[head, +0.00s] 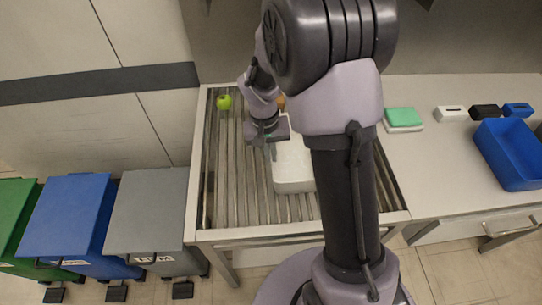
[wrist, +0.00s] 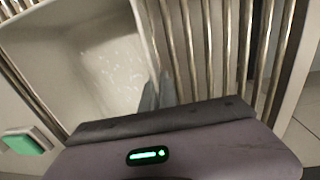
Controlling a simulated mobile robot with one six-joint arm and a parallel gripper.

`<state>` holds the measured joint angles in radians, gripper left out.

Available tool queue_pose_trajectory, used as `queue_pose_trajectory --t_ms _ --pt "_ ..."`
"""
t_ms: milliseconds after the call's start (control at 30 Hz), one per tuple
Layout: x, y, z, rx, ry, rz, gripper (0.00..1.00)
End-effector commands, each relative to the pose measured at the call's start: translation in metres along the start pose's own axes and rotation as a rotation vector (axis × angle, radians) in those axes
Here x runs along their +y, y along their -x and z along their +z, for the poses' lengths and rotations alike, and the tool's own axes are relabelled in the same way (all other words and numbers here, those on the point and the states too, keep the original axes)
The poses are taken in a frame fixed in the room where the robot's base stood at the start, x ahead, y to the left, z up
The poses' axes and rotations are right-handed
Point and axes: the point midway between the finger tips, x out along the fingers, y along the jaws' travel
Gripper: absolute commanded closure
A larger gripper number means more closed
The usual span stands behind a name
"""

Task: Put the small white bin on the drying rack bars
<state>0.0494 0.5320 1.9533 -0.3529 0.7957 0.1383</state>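The small white bin (head: 293,180) is at the drying rack, over its metal bars (head: 233,180), partly hidden behind my arm in the head view. Its open inside and right wall fill the upper left of the wrist view (wrist: 90,60). My gripper (head: 271,152) is at the bin's left wall in the head view. In the wrist view my fingertips (wrist: 157,92) are close together at the wall's rim, one on each side, and look shut on it. The bin looks level; whether its base touches the bars is hidden.
A green apple (head: 224,102) lies on the bars at the back left. An orange-brown item (head: 281,102) is half hidden behind my arm. A green sponge (head: 401,115), small boxes and a blue bin (head: 510,155) are on the right counter. Waste bins (head: 150,215) stand left.

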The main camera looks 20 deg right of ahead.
Motion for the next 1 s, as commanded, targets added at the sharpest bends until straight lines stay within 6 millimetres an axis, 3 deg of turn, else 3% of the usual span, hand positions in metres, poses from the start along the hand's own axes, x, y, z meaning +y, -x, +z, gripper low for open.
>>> queue_pose_trajectory --t_ms 267,300,400,667,767,1000 --pt "0.0 -0.002 0.0 0.001 0.001 0.0 1.0" --pt "0.0 -0.001 0.0 0.001 0.001 0.0 0.89" --pt "0.0 -0.001 0.0 0.001 0.001 0.0 0.75" --pt "0.001 0.0 0.0 0.001 0.001 0.0 0.75" --pt "0.001 0.013 -0.001 0.004 0.0 -0.001 0.75" --pt "0.001 0.082 -0.001 0.006 0.001 -0.001 0.75"
